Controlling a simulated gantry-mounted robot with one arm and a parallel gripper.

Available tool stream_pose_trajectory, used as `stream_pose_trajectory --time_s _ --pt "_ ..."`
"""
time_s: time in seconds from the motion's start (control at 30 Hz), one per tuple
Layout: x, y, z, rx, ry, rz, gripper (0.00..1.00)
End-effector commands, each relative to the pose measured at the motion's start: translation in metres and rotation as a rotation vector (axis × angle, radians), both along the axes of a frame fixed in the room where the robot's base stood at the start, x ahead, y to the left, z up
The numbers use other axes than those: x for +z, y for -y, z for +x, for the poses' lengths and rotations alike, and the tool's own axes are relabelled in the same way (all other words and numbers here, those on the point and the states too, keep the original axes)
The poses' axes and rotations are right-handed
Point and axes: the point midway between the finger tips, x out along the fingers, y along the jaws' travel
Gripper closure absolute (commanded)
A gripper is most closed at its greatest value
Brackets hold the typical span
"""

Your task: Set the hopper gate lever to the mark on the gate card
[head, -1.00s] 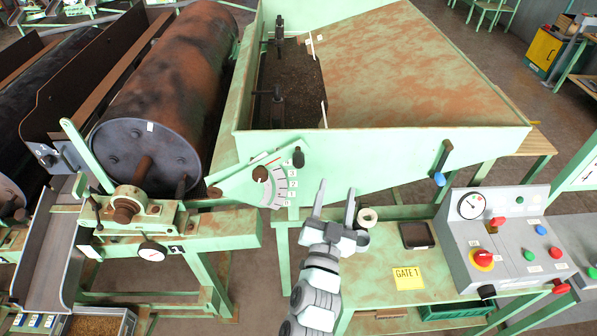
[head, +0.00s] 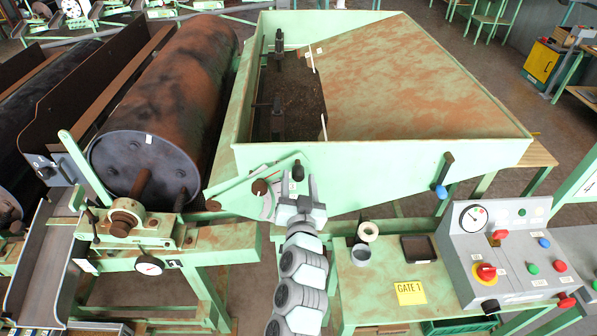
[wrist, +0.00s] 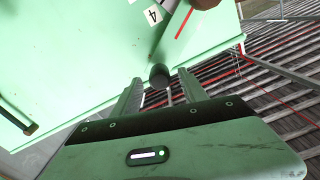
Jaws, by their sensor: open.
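The gate lever's black knob (head: 298,172) stands at the upper end of the numbered scale on the hopper side. Its pivot (head: 260,187) is to the left. My gripper (head: 297,182) is open, with its fingers around the knob. In the wrist view the knob (wrist: 159,76) sits between the open fingertips; grip contact cannot be made out. A "4" label (wrist: 153,14) and a red line show near the lever. My gripper hides most of the scale (head: 267,206) in the head view. The yellow gate card (head: 410,293) reads "GATE 1" and lies on the green bench.
The hopper (head: 380,150) is behind my gripper, with a rusty drum (head: 170,110) to its left. A blue-tipped handle (head: 443,177) hangs on the hopper's right side. A tape roll (head: 368,231), a grey cup (head: 361,254) and a control box (head: 500,245) are on the bench.

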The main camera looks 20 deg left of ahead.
Motion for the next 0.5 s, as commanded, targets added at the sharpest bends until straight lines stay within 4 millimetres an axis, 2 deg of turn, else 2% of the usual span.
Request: stream_pose_trajectory --time_s 0.2,0.5 --pt "0.000 -0.008 0.019 0.000 -0.001 0.001 0.49" --pt "0.000 -0.009 0.023 -0.001 0.001 0.002 0.49"
